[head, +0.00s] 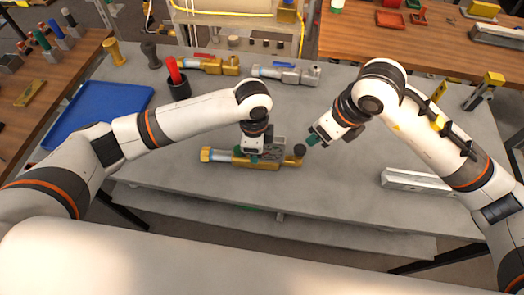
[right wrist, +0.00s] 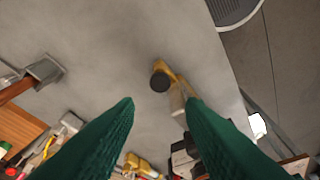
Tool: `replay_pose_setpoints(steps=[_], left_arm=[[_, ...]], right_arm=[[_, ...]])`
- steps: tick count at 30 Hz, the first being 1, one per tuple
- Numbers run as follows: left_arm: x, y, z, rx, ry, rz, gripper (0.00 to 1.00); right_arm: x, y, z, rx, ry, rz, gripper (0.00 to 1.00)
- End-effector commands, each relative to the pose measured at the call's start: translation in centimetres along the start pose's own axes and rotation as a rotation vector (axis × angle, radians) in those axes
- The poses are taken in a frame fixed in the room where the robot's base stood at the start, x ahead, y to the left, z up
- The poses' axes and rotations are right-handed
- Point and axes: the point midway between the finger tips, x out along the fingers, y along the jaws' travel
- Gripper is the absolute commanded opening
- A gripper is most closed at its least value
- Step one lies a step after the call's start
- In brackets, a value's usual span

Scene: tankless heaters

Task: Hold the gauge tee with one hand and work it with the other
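The gauge tee (head: 228,160) is a brass-coloured fitting with a pale blue section, lying lengthwise on the grey bench. A dark round knob (head: 300,149) shows at its right end. My left gripper (head: 256,155) points down over the middle of the tee and hides part of it; its finger gap is not clear. My right gripper (head: 311,140) is just right of and above the knob, apart from it. In the right wrist view its green fingers (right wrist: 160,103) are spread and empty, with the dark knob (right wrist: 160,81) beyond the gap between the tips.
Behind are a second brass fitting (head: 218,66), a grey fitting (head: 290,74) and a black cup (head: 179,90) with a red-handled tool. A blue tray (head: 95,112) lies at left. A grey metal channel (head: 415,181) lies at right. The front of the bench is mostly clear.

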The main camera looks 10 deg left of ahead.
Motion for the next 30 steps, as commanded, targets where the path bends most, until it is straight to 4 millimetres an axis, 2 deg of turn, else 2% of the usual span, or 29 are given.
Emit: replay_pose_setpoints(steps=[18, 22, 25, 30], left_arm=[[-0.11, 0.09, 0.0, -0.001, -0.001, 0.003, 0.0], [-0.11, 0.09, 0.0, -0.001, -0.001, 0.003, 0.0], [-0.11, 0.09, 0.0, -0.001, -0.001, 0.003, 0.0], [-0.12, 0.09, 0.0, -0.001, -0.001, 0.003, 0.0]], right_arm=[[-0.01, 0.0, 0.0, 0.0, 0.0, 0.0, 0.36], [-0.01, 0.04, 0.03, 0.019, 0.0, -0.004, 0.17], [0.01, 0.17, 0.15, 0.103, 0.001, -0.023, 0.0], [-0.07, 0.73, 0.56, 0.435, -0.002, -0.094, 0.0]])
